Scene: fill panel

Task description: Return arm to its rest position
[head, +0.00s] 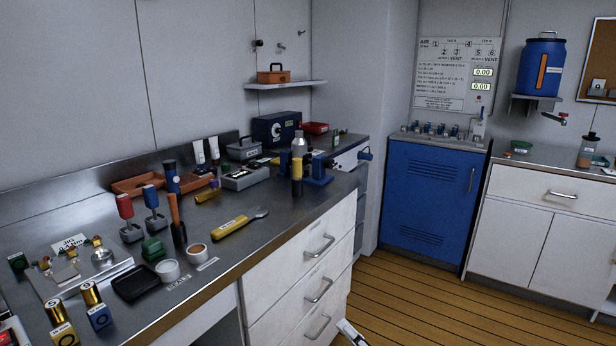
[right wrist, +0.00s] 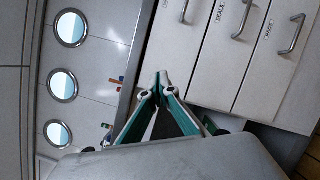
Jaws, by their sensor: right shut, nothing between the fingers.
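My right gripper (head: 350,332) shows only in small part at the bottom edge of the head view, low in front of the white drawers and above the wooden floor. In the right wrist view its two green-lined fingers (right wrist: 163,80) meet at the tips, with nothing between them. White drawers with metal handles (right wrist: 238,40) fill the upper right of that view, apart from the fingers. Most of my right arm is outside the head view. My left gripper is in neither view.
A steel workbench (head: 225,262) crowded with tools and small parts runs along the left. Its drawer front (head: 300,262) stands close to my right gripper. A blue cabinet (head: 428,195) and a white cabinet (head: 545,225) stand at the back. The wooden floor (head: 420,300) is clear.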

